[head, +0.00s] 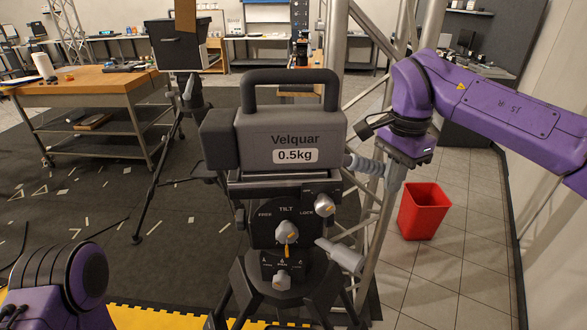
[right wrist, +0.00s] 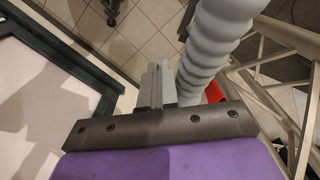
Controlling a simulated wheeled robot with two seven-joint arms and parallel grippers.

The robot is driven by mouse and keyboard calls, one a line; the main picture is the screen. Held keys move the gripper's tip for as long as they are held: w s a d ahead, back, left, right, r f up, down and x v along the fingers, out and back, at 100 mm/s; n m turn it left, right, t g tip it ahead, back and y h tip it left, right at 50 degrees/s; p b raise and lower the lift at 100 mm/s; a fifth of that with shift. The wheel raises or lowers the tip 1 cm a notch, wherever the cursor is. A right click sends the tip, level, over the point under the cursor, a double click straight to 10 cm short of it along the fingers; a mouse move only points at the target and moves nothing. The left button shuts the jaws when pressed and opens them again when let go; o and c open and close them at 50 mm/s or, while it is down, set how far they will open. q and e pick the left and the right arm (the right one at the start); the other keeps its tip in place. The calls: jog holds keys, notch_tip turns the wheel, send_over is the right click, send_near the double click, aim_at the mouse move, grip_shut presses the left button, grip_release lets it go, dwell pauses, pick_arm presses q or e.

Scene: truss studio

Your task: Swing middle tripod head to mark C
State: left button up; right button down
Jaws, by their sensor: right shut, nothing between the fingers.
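The middle tripod head (head: 285,225) stands in the centre of the head view, carrying a dark grey Velquar 0.5kg camera block (head: 285,135). Its face has a TILT dial (head: 287,232), with a smaller lettered panel (head: 282,265) below, too small to read surely. A grey ribbed handle (head: 363,163) sticks out on its right; a ribbed handle also fills the upper right wrist view (right wrist: 212,45). My right gripper (head: 391,195) is shut and empty, fingers pointing down beside the handle. In the right wrist view its fingers (right wrist: 158,82) are just left of the handle. My left gripper is out of view.
A silver cylinder (head: 340,256) juts from the tripod's lower right. A metal truss (head: 378,215) stands right behind the head, and a red bin (head: 424,211) on the tiles beyond. Another tripod (head: 188,95) with a black box and a wooden workbench (head: 85,85) are at left.

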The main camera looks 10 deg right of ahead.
aim_at(385, 164)
jog(key=shift+w+a+p, duration=0.25)
jog(key=shift+w+p, duration=0.65)
jog(key=shift+w, duration=0.15)
jog(key=shift+w+a+r+p, duration=0.1)
jog(key=shift+w+a+p, duration=0.1)
jog(key=shift+w+p, duration=0.3)
jog(key=shift+w+a+p, duration=0.25)
jog(key=shift+w+p, duration=0.25)
jog(key=shift+w, duration=0.05)
